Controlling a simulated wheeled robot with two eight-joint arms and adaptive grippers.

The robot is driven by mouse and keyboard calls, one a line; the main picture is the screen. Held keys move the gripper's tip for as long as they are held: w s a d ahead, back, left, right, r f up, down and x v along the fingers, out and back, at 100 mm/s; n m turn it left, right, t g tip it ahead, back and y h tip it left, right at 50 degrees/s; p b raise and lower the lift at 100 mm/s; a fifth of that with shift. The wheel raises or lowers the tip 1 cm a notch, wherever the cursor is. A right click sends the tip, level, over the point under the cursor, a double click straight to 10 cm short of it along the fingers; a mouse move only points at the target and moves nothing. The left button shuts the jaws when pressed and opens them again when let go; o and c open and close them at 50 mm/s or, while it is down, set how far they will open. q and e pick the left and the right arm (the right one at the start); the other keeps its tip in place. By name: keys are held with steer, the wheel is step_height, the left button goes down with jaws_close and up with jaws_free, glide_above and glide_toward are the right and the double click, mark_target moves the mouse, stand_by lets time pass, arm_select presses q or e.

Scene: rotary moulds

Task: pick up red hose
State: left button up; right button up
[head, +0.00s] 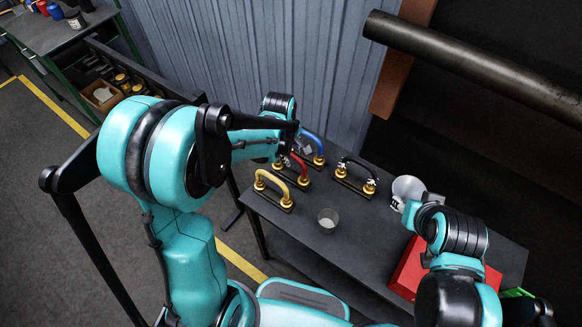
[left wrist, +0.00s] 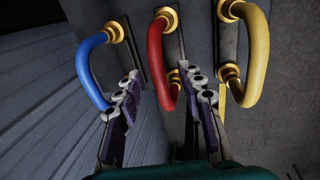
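The red hose (head: 299,168) is a curved handle-like tube with brass ends on a dark plate on the table, partly hidden by my left arm in the head view. In the left wrist view the red hose (left wrist: 155,58) lies between the two spread fingers of my left gripper (left wrist: 167,92). The gripper is open around the hose, with a gap visible on the right side. In the head view my left gripper (head: 292,154) is just above the hose. My right gripper (head: 398,204) is beside a pale round vessel (head: 408,187); its finger state is unclear.
A blue hose (left wrist: 88,75) is close on the left of the red one and a yellow hose (left wrist: 257,55) on the right.

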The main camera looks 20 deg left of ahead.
arm_select(q)
steer(key=shift+w+f, duration=0.2)
steer(key=shift+f, duration=0.7)
steer(key=shift+r, duration=0.1)
jaws_close()
steer(key=shift+r, duration=0.55)
steer(key=r, duration=0.1)
steer(key=d+r+p, duration=0.1)
steer(key=r, duration=0.2)
steer(key=shift+s+d, duration=0.15)
steer(key=shift+d, duration=0.1)
steer(key=s+d+r+p, duration=0.1)
steer(key=d+r+p, duration=0.1)
steer(key=d+r, duration=0.4)
steer(key=d, duration=0.4)
steer(key=shift+s, duration=0.35)
